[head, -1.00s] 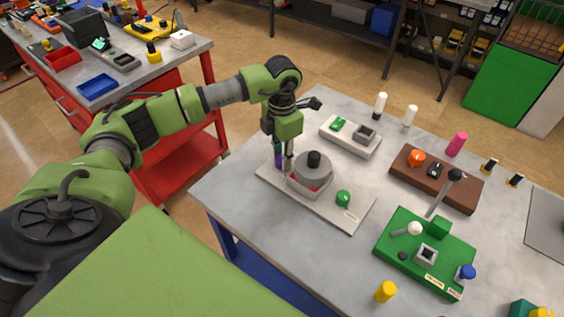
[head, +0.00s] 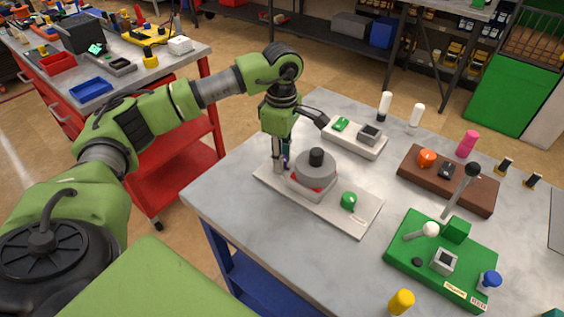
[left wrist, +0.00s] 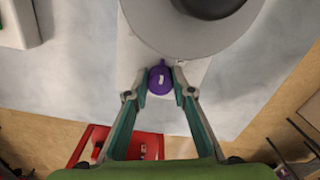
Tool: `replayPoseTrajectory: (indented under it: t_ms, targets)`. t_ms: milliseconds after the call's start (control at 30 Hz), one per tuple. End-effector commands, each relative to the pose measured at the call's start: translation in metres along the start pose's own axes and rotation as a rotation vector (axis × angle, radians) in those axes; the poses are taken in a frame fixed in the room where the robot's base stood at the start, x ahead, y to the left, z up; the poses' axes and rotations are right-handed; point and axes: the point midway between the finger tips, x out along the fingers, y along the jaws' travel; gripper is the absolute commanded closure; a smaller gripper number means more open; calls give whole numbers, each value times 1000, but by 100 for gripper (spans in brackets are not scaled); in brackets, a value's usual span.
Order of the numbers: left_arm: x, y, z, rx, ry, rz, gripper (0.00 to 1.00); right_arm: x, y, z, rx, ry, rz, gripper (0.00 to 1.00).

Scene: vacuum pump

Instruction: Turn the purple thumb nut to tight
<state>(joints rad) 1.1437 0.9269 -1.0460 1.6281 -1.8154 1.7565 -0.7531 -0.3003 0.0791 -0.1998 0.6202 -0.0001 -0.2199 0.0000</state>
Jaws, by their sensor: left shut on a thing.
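The purple thumb nut (left wrist: 160,80) shows in the left wrist view, with a white mark on its face, beside the round grey pump body. My left gripper (left wrist: 160,90) has a finger on each side of it and is shut on it. In the head view the left gripper (head: 282,163) points down at the back left of the pump and mostly hides the nut. The pump (head: 316,175) is a grey cylinder with a black top and a red band, on a pale plate (head: 335,218). My right gripper is not in view.
A green knob (head: 348,201) sits on the same plate. A white box (head: 354,139), a brown block (head: 460,190) and a green board with levers (head: 425,265) stand to the right. A yellow cylinder (head: 401,301) is near the front. The table's left part is clear.

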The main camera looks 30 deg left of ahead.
Motion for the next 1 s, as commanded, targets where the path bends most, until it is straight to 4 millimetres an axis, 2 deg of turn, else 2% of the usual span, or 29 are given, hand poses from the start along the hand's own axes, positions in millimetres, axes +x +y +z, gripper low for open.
replayPoseTrajectory:
  t_ms: [100, 500, 1000]
  targets:
    - [1, 1, 0, 106, -1, 6, 99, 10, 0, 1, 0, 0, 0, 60]
    - [-1, 1, -1, 425, 0, 8, 99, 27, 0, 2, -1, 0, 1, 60]
    - [-3, 1, -1, 579, 1, 8, 99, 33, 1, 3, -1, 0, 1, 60]
